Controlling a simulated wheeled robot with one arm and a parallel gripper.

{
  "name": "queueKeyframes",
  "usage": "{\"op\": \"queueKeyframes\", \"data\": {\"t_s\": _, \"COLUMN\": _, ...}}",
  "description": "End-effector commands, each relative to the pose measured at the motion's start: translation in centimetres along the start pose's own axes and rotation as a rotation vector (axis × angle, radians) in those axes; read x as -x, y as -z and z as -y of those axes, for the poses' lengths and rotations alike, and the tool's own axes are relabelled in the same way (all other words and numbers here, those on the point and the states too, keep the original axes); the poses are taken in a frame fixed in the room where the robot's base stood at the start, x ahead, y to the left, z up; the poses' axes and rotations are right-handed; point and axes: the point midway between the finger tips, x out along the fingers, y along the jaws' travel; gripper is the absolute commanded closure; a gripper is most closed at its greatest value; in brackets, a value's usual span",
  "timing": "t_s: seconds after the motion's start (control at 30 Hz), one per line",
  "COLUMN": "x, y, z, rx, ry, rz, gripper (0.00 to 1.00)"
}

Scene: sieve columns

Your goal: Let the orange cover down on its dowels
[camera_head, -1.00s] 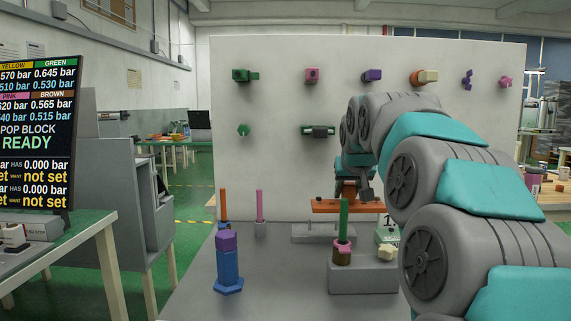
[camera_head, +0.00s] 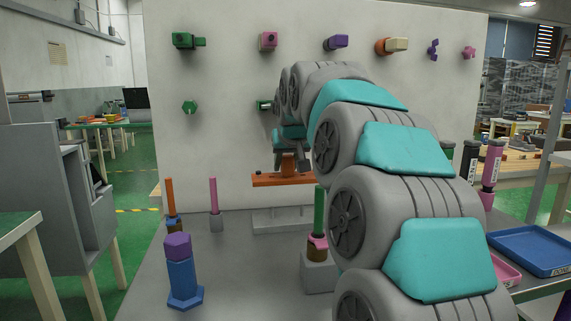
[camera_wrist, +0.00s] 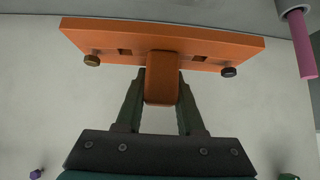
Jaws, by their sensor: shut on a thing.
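The orange cover (camera_head: 284,180) is a flat bar held roughly level above a low grey block (camera_head: 264,224), with a visible gap between them. Thin upright dowels (camera_head: 272,214) show faintly on the block. My gripper (camera_wrist: 161,78) is shut on the cover's orange handle (camera_wrist: 161,92), one dark finger on each side. In the wrist view, the cover (camera_wrist: 215,47) shows two square holes and two round knobs. I cannot tell whether the holes line up with the dowels.
A blue-and-purple column (camera_head: 181,275), an orange rod (camera_head: 170,197) and a pink rod (camera_head: 213,195) stand left of the block. A green rod (camera_head: 319,212) stands right of it. A pale wall panel (camera_head: 235,120) with coloured pegs rises behind. A blue tray (camera_head: 540,250) lies far right.

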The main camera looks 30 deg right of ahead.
Motion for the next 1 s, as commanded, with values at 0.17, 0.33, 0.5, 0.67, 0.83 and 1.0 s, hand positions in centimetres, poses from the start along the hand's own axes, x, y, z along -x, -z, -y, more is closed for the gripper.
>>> {"op": "queueKeyframes", "data": {"t_s": 0.17, "x": -0.9, "y": -0.9, "z": 0.0, "rx": 0.000, "ry": 0.000, "rz": 0.000, "gripper": 1.00}}
{"op": "queueKeyframes", "data": {"t_s": 0.33, "x": -2.0, "y": -2.1, "z": 0.0, "rx": 0.000, "ry": 0.000, "rz": 0.000, "gripper": 1.00}}
{"op": "queueKeyframes", "data": {"t_s": 0.5, "x": -3.1, "y": -3.1, "z": 0.0, "rx": 0.000, "ry": 0.000, "rz": 0.001, "gripper": 1.00}}
{"op": "queueKeyframes", "data": {"t_s": 0.67, "x": -3.7, "y": -3.7, "z": 0.0, "rx": 0.000, "ry": 0.000, "rz": 0.000, "gripper": 1.00}}
{"op": "queueKeyframes", "data": {"t_s": 0.83, "x": -3.9, "y": -3.9, "z": 0.0, "rx": 0.000, "ry": 0.000, "rz": -0.001, "gripper": 1.00}}
{"op": "queueKeyframes", "data": {"t_s": 1.0, "x": -3.9, "y": -3.9, "z": 0.0, "rx": 0.000, "ry": 0.000, "rz": -0.001, "gripper": 1.00}}
